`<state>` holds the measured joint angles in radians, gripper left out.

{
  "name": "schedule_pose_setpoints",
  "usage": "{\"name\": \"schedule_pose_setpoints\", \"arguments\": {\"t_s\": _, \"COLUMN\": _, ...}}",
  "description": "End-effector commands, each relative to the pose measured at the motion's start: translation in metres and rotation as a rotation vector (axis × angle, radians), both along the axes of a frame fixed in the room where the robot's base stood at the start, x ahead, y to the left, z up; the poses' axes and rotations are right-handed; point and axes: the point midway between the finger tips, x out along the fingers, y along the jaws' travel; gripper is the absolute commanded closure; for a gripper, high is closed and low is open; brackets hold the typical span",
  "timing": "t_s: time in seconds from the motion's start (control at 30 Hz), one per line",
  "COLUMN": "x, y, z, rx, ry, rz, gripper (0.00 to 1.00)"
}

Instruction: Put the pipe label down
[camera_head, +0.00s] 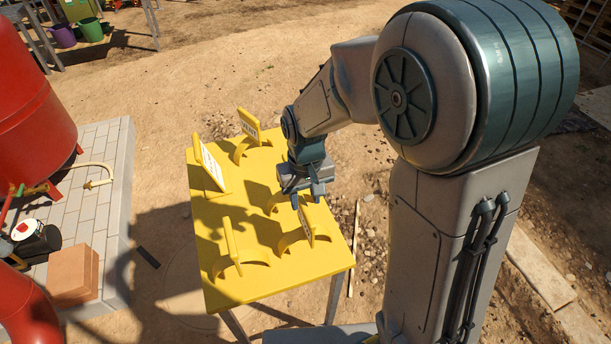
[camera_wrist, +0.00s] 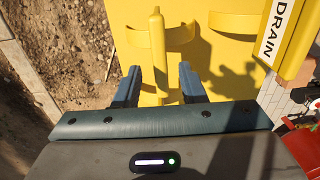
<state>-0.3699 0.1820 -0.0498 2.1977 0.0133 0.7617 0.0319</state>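The yellow pipe label (camera_head: 307,222) stands upright on a curved saddle on the yellow table, with writing on its face too small to read. In the wrist view a yellow label (camera_wrist: 157,50) shows edge-on, upright against its saddle; it looks like the same one. My gripper (camera_head: 306,194) is low over the table's right side, just behind this label. In the wrist view my gripper (camera_wrist: 159,86) is open, one finger on each side of the label's near end, with a gap on both sides. The label's foot is partly hidden.
Other yellow labels stand on the table (camera_head: 262,292): a large one (camera_head: 211,166), one at the back (camera_head: 250,126) and an edge-on one (camera_head: 231,243). A label reading DRAIN (camera_wrist: 280,30) stands close right in the wrist view. A red tank (camera_head: 35,110) stands left; sandy ground is open behind.

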Motion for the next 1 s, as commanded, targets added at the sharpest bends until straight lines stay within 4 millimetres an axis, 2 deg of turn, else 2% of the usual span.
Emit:
{"name": "schedule_pose_setpoints", "arguments": {"t_s": 0.1, "x": 0.001, "y": 0.0, "z": 0.029, "rx": 0.002, "ry": -0.007, "rz": 0.001, "gripper": 0.63}}
{"name": "schedule_pose_setpoints", "arguments": {"t_s": 0.3, "x": 0.001, "y": 0.0, "z": 0.067, "rx": 0.001, "ry": -0.005, "rz": 0.001, "gripper": 0.63}}
{"name": "schedule_pose_setpoints", "arguments": {"t_s": 0.5, "x": 0.0, "y": 0.0, "z": 0.086, "rx": 0.0, "ry": -0.001, "rz": 0.001, "gripper": 0.63}}
{"name": "schedule_pose_setpoints", "arguments": {"t_s": 0.67, "x": -0.001, "y": -0.002, "z": 0.09, "rx": 0.001, "ry": -0.003, "rz": -0.003, "gripper": 0.63}}
{"name": "schedule_pose_setpoints", "arguments": {"t_s": 0.83, "x": -0.018, "y": -0.027, "z": 0.103, "rx": 0.018, "ry": -0.05, "rz": -0.048, "gripper": 0.63}}
{"name": "schedule_pose_setpoints", "arguments": {"t_s": 1.0, "x": -0.056, "y": -0.068, "z": 0.117, "rx": 0.038, "ry": -0.142, "rz": -0.13, "gripper": 0.63}}
